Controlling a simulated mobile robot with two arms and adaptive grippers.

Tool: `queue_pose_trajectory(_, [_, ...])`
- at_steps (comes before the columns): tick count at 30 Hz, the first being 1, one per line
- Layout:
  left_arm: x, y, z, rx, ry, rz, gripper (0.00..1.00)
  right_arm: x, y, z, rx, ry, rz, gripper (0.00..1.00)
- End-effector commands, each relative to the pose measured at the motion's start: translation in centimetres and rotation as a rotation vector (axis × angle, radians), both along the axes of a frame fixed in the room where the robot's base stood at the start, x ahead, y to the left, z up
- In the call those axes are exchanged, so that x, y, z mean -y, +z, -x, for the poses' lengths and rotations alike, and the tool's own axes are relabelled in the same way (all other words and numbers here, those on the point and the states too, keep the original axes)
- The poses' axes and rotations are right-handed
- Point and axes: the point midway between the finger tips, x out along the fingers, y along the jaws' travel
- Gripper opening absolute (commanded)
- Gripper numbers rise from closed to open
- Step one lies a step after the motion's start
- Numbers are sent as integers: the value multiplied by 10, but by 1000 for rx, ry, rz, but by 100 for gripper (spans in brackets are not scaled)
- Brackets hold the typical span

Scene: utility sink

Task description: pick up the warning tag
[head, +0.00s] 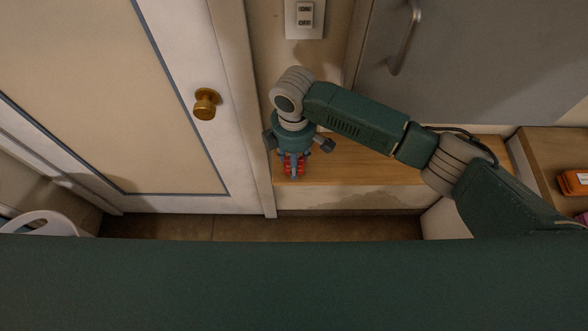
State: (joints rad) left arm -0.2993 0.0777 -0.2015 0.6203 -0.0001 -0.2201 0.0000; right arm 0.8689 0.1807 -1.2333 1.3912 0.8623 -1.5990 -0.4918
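My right arm comes in from the right, and its gripper (294,172) points down over the left end of a wooden ledge (365,165). A small red thing (301,166), possibly the warning tag, shows at the fingertips, largely covered by them. I cannot tell whether the fingers are shut on it or only around or above it. No lettering on it can be read. My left gripper is not in view.
A door with a brass knob (206,104) stands left of the gripper. A switch plate (305,18) is on the wall behind. A grey cabinet (480,60) stands above the ledge. An orange item (573,182) lies on a wooden surface at right. The ledge's middle is clear.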

Motion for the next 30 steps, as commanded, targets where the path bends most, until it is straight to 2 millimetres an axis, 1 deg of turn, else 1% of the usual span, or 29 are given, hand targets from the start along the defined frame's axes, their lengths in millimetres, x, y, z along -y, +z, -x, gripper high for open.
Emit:
queue_pose_trajectory(1, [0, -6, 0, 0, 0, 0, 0, 0, -5, 0, 1, 0, -1, 41])
queue_pose_trajectory(8, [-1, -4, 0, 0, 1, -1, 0, 0, -3, 0, 1, 0, 0, 41])
queue_pose_trajectory(9, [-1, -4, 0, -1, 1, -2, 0, 0, -3, 0, 1, 0, 0, 33])
queue_pose_trajectory(14, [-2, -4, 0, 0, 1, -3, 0, 0, -3, 0, 1, 0, 0, 1])
queue_pose_trajectory(26, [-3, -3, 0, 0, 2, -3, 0, 0, -2, 0, 1, 0, 0, 0])
queue_pose_trajectory(30, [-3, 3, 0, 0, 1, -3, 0, 0, 3, -1, 1, -1, 0, 0])
